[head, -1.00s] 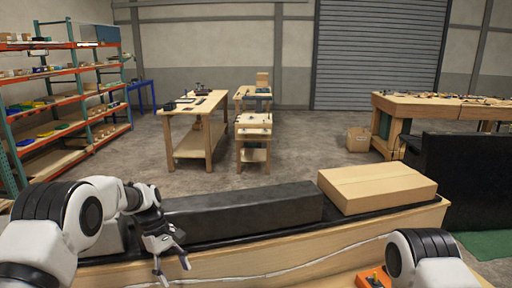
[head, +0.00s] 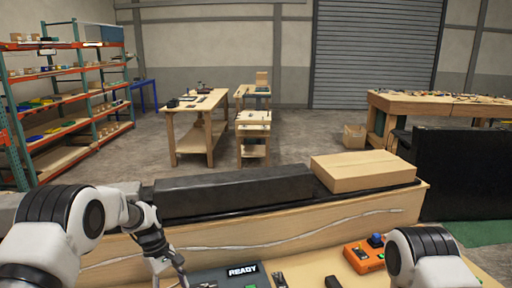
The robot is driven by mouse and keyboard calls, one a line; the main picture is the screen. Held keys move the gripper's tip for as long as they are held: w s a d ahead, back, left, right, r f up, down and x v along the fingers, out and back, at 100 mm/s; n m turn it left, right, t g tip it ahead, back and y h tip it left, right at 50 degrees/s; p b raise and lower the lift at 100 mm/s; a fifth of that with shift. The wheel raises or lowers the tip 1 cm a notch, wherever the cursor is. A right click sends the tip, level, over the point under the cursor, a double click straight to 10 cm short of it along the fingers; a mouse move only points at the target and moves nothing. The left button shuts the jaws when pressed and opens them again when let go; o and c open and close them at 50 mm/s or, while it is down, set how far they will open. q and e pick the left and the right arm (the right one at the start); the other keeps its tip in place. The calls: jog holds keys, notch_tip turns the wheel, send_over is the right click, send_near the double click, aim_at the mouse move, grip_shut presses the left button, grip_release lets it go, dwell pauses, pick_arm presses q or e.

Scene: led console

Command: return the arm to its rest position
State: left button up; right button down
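My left arm comes in from the left, and its gripper (head: 169,274) points down at the bottom edge of the head view. Its fingers look spread apart, with nothing visible between them, and the tips are near the picture's edge. A white and black link of my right arm shows at the bottom right; my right gripper is out of view.
An orange control box (head: 365,257) with a blue knob sits left of my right arm. Workbenches (head: 203,113) and shelves (head: 70,100) stand farther back.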

pick_arm(q)
jog(key=s+a+f+m, duration=0.1)
jog(key=s+f, duration=0.4)
jog(key=s+a+f+m+y, duration=0.1)
jog(key=s+f, duration=0.4)
jog(key=f, duration=0.1)
jog(key=s+f+m+y, duration=0.1)
jog(key=s+f+m, duration=0.1)
jog(key=s+f, duration=0.4)
jog(key=shift+a+t, duration=0.3)
jog(key=shift+a, duration=0.1)
jog(key=s+m+t+y, duration=0.1)
jog(key=s+m, duration=0.5)
jog(key=s, duration=1.4)
notch_tip(320, 180, down, 10)
jog(key=b, duration=1)
jog(key=shift+s+f+t, duration=0.15)
jog(key=shift+t, duration=0.15)
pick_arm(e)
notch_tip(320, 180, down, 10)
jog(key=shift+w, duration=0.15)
